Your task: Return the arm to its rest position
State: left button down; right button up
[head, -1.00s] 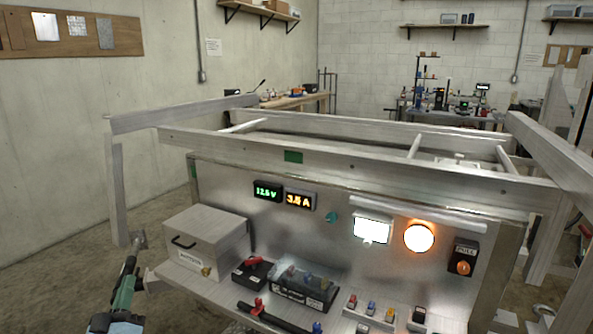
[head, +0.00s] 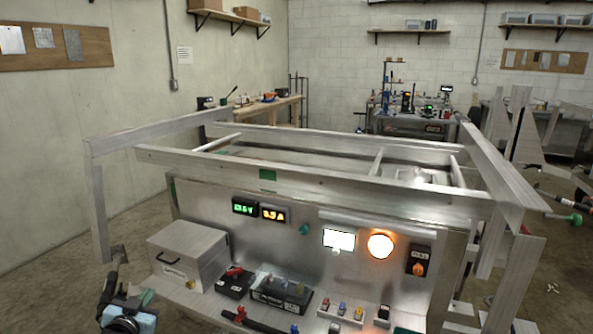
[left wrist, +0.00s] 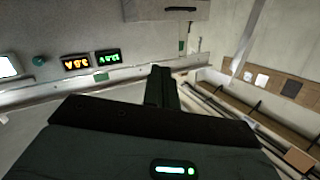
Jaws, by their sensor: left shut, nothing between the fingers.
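My left gripper (head: 119,252) is at the lower left of the head view, just left of the grey metal box and near the trailer's upright post. It is shut and empty. Its dark fingers also show together in the left wrist view (left wrist: 162,86), pointing towards the trailer's panel. My left forearm hangs below it at the bottom edge of the head view. My right gripper is not in view.
The aluminium trailer frame (head: 330,190) fills the middle. Its panel carries lit displays (head: 258,210) and an orange lamp (head: 381,246). The grey box (head: 188,252), a black case (head: 281,292) and switches stand on its shelf. Open floor lies at left.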

pick_arm(q)
jog(key=s+d+f+g, duration=0.1)
jog(key=s+d+f, duration=0.2)
jog(key=s+f, duration=0.3)
jog(key=s+d+f+m+g+h, duration=0.1)
jog(key=s+d+f+g, duration=0.15)
jog(key=s+f, duration=0.4)
jog(key=s+d+f+g, duration=0.1)
jog(key=s+d+f, duration=0.2)
jog(key=s+f, duration=0.3)
jog(key=s+d+f+g+h, duration=0.1)
jog(key=s+d, duration=0.3)
jog(key=s, duration=0.9)
jog(key=s+d+f+n+g, duration=0.1)
jog(key=s+d, duration=0.4)
jog(key=s, duration=0.9)
jog(key=shift+s+f+g+h, duration=0.3)
jog(key=shift+f+g+h, duration=0.15)
jog(key=shift+f, duration=0.4)
